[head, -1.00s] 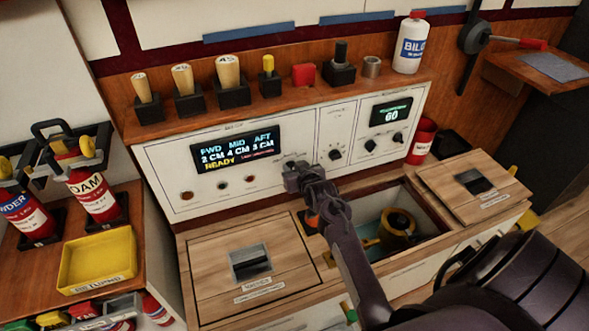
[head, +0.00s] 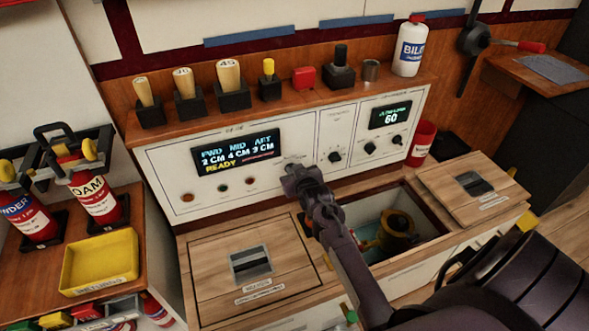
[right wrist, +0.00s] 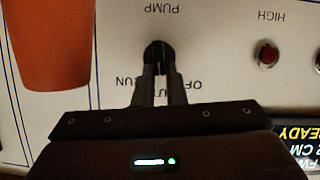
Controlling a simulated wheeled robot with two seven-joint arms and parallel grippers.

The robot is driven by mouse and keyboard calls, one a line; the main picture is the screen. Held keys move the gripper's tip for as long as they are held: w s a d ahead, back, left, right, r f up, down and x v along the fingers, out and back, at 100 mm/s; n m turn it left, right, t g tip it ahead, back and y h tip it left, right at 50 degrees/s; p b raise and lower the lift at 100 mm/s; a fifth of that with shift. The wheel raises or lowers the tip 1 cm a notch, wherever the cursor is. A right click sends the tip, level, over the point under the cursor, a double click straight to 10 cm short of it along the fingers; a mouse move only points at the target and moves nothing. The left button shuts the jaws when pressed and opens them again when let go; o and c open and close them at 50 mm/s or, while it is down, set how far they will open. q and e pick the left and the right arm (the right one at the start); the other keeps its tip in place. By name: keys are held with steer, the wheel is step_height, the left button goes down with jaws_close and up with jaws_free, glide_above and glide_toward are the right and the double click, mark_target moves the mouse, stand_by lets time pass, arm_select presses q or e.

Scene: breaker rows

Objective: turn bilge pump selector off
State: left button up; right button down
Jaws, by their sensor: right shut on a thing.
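The pump selector is a small black knob (right wrist: 160,52) on a white panel, under an upside-down PUMP label in the right wrist view. The words OFF and RUN show on either side, with a middle label partly covered by the fingers. My right gripper (right wrist: 160,75) is shut on the knob, its fingers either side of it. The knob's pointed setting is mostly hidden. In the head view my right gripper (head: 290,168) is at the panel, below and right of the display (head: 236,153), and covers the knob. My left gripper is not in view.
Two dark knobs (head: 370,149) and another display (head: 390,115) are on the panel's right. A shelf above holds several handles and a white bottle (head: 411,47). An orange shape (right wrist: 50,42) is beside the gripper.

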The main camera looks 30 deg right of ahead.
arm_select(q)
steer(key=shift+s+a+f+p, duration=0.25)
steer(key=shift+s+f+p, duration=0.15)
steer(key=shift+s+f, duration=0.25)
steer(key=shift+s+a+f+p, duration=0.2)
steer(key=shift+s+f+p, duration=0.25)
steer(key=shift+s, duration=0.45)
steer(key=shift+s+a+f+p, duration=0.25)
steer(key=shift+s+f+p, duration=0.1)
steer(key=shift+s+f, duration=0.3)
arm_select(e)
steer(key=shift+w+a+f+n+h, duration=0.1)
steer(key=shift+a+n+h, duration=0.1)
steer(key=shift+n+h, duration=0.55)
steer(key=shift+w+a+f+n+h, duration=0.15)
steer(key=shift+n+h, duration=0.3)
steer(key=shift+n, duration=0.55)
steer(key=shift+s+a+n+h, duration=0.1)
steer(key=shift+a+n+h, duration=0.15)
steer(key=shift+n+h, duration=0.5)
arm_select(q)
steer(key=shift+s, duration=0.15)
arm_select(e)
steer(key=c, duration=1.5)
jaws_free()
steer(key=shift+w+f, duration=0.1)
